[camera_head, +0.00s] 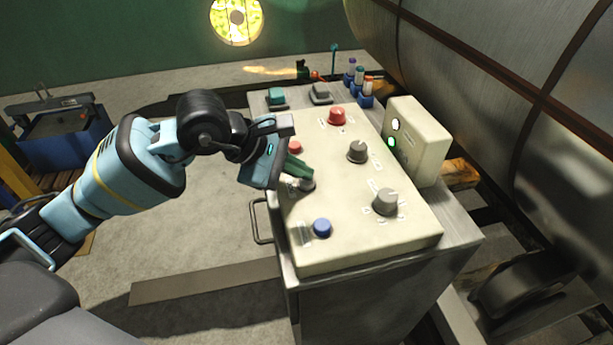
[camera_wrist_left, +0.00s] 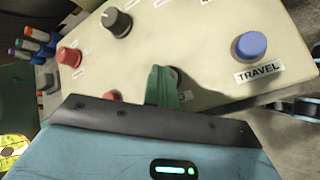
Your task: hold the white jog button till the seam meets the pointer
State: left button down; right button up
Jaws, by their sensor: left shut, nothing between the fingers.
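My left gripper (camera_head: 299,174) reaches in from the left over the beige control panel (camera_head: 345,205). Its green fingertips are shut with nothing between them. They are down at a dark button collar (camera_head: 309,187) on the panel's left side. The white jog button's cap is mostly hidden by the fingers; I cannot tell whether it is pressed. In the left wrist view the shut fingertips (camera_wrist_left: 160,87) cover most of its label. A large grey metal drum (camera_head: 440,50) with dark seam bands (camera_head: 480,62) fills the right. I cannot make out the pointer.
Near the fingers are a red button (camera_head: 295,147) and a blue button (camera_head: 322,228) labelled TRAVEL. Knobs (camera_head: 358,151) and (camera_head: 385,201) and a red knob (camera_head: 337,116) stand up from the panel. A box (camera_head: 420,140) with a lit green lamp stands right.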

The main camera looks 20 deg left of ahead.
aim_at(300, 182)
jog(key=shift+r, duration=0.1)
dwell(0.3)
pick_arm(q)
jog(key=shift+r+p, duration=0.55)
jog(key=shift+r, duration=0.4)
pick_arm(e)
jog(key=shift+w+r, duration=0.35)
jog(key=shift+r, duration=0.2)
